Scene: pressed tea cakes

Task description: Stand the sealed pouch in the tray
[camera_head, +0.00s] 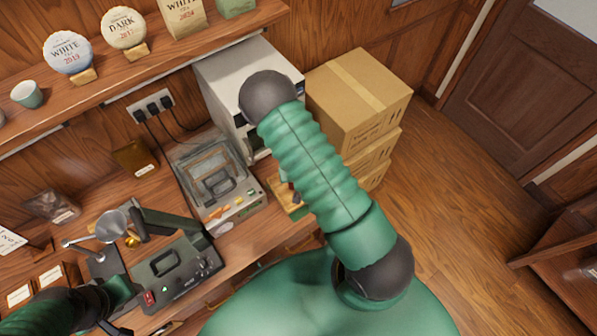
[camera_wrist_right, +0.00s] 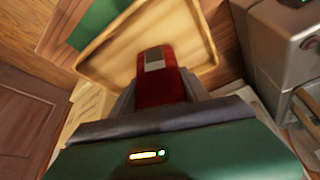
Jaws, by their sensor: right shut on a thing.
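In the right wrist view my right gripper (camera_wrist_right: 158,88) is shut on a dark red pouch (camera_wrist_right: 153,78) with a pale grey patch near its top. Behind the pouch is a shallow wooden tray (camera_wrist_right: 203,35) with a raised rim. The pouch overlaps the tray in this view; I cannot tell whether it touches the tray floor. In the head view my right arm hides the right gripper, and only the left part of the tray (camera_head: 282,197) shows beside the arm. My left gripper (camera_head: 118,318) is at the lower left, dark and partly cut off; its jaws are unclear.
A grey machine with a windowed lid (camera_head: 207,178) stands left of the tray. A dark device with a raised arm (camera_head: 172,264) is nearer me. A white appliance (camera_head: 225,75) and stacked cardboard boxes (camera_head: 360,95) stand behind. A shelf (camera_head: 150,65) holds round tea cakes. Open floor lies right.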

